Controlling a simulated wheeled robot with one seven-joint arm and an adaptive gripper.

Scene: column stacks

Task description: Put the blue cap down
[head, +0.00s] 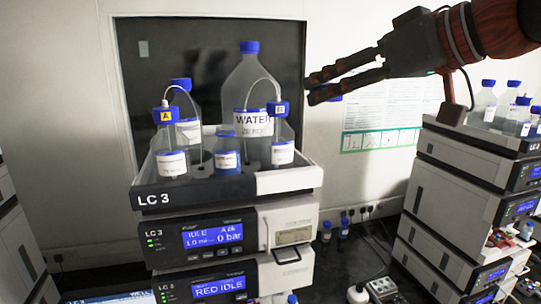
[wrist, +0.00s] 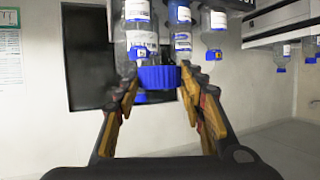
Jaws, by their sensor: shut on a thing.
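My gripper (head: 314,88) is in the air to the right of the LC 3 stack, above the level of its top tray (head: 205,190). Its fingers are shut on a blue cap, with a fingertip at either side. The blue cap (wrist: 158,78) shows between the fingertips in the wrist view. In the head view only a small part of the cap (head: 334,99) shows below the lower finger. The cap is apart from the tray and the bottles.
The tray holds several bottles, including a large WATER bottle (head: 245,88), tubed bottle A (head: 171,160), tubed bottle B (head: 282,150) and a small blue-topped bottle (head: 226,155). Another stack (head: 460,165) with bottles stands at the right.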

